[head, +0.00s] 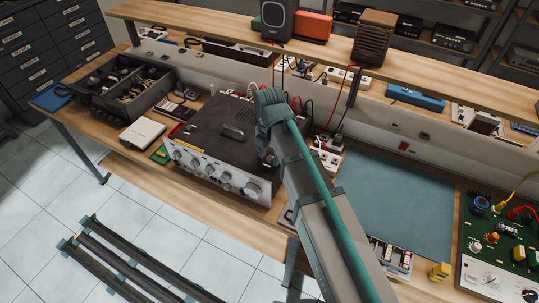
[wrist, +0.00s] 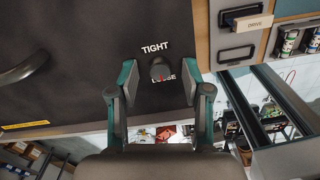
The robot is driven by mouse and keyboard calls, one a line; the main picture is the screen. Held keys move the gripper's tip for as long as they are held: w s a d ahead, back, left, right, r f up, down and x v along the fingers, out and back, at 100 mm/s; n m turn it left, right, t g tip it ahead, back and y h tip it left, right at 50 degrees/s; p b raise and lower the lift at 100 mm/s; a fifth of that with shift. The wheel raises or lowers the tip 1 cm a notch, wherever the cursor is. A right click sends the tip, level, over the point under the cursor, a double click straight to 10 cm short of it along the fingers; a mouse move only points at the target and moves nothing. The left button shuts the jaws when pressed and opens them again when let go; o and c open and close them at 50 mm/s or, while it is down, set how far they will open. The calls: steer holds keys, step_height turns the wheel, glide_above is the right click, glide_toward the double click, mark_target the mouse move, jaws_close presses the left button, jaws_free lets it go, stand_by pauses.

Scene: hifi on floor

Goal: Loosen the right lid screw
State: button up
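The equipment case (head: 215,125) stands on the workbench, with a dark lid, a handle on top and a silver front with knobs. In the wrist view, the dark lid (wrist: 85,85) carries a small round dark screw (wrist: 160,67) between the printed words TIGHT and LOOSE. A small red mark shows at the screw's lower edge, over the word LOOSE. My gripper (wrist: 160,72) is open, with one teal-and-grey finger on each side of the screw and a visible gap to each. In the head view my arm covers the right screw and the fingers.
The lid handle (wrist: 22,68) lies left of the screw in the wrist view. An open parts box (head: 118,88) stands left of the case, and a blue-grey mat (head: 390,200) lies to the right. A shelf (head: 215,28) runs behind; cables hang behind my arm.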

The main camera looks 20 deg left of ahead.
mark_target(270, 158)
step_height(270, 158, up, 12)
stand_by(0.7)
stand_by(0.4)
